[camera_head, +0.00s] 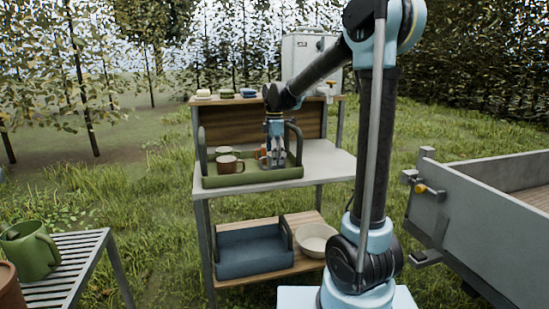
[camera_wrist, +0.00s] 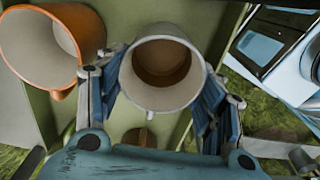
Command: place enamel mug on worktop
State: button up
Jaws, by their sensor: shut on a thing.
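My gripper (camera_head: 275,152) is lowered over the green tray (camera_head: 250,178) on the worktop (camera_head: 328,163). In the wrist view my gripper (camera_wrist: 158,90) is shut on a white enamel mug (camera_wrist: 160,98), one finger on each side of it. The mug is upright, its open mouth and brown-looking inside facing the camera. In the head view my fingers largely hide it. It appears to be within the tray; I cannot tell whether its base touches the tray.
An orange mug (camera_wrist: 88,38) is close to the left finger. A brown mug (camera_head: 228,164) is also in the tray. The tray has tall end handles. The worktop is bare to its right. A blue tray (camera_head: 252,262) and a pale bowl (camera_head: 316,240) sit on the lower shelf.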

jog(key=shift+f, duration=0.15)
jog(key=o, duration=1.1)
jog(key=shift+o, duration=0.2)
notch_tip(320, 180, up, 17)
jog(key=shift+s+r, duration=0.2)
jog(key=shift+s, duration=0.1)
